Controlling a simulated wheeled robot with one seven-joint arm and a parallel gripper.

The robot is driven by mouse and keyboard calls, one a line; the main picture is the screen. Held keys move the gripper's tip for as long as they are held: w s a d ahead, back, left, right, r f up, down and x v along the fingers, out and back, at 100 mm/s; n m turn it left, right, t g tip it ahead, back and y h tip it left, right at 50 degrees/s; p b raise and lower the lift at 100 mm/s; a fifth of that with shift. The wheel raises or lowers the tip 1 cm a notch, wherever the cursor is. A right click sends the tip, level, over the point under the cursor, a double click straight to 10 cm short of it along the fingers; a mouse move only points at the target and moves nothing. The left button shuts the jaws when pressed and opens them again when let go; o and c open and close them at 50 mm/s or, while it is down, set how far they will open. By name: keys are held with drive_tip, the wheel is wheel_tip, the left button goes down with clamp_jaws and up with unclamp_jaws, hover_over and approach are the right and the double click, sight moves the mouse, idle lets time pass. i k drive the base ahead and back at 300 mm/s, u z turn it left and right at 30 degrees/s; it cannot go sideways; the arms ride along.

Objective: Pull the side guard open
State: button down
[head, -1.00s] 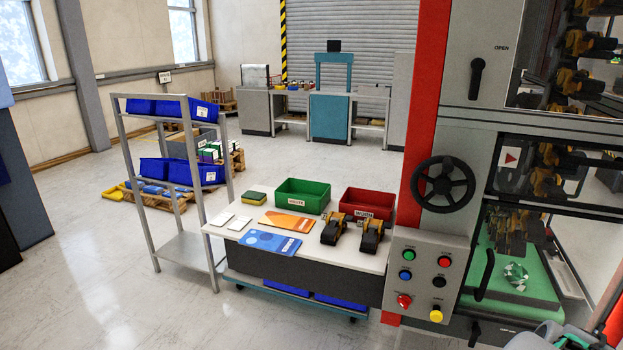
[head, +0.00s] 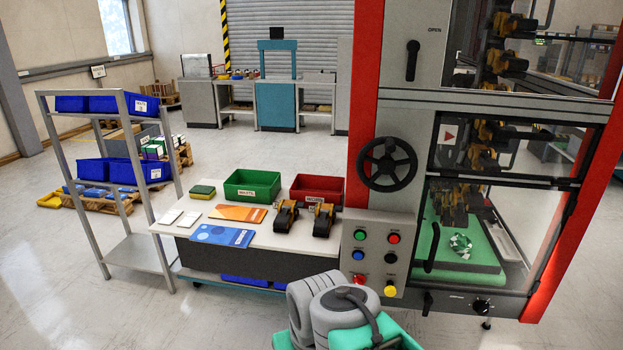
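The machine (head: 390,110) stands at the right in the head view, with a grey body and red edges. Its lower clear guard panel (head: 510,215) has a black curved handle (head: 432,248) at its left edge and looks closed. A second clear panel (head: 520,150) with a red arrow label sits above it. I cannot tell for sure which panel is the side guard. Behind the lower panel are a green bed and a green-and-white part (head: 461,244). My grey and teal arm shows at the bottom centre, below the control box; my gripper's fingers are not in view.
A control box (head: 375,245) with several coloured buttons and a black handwheel (head: 387,164) are left of the lower panel. A white-topped table (head: 200,235) holds bins, cards and two spare grippers. A shelf rack (head: 150,250) stands left. Floor at the lower left is clear.

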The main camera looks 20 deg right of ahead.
sight(570, 204)
drive_tip(key=z, duration=1.8)
drive_tip(key=k, duration=0.95)
drive_tip(key=u, duration=0.9)
drive_tip(key=i, duration=0.75)
drive_tip(key=u, duration=0.8)
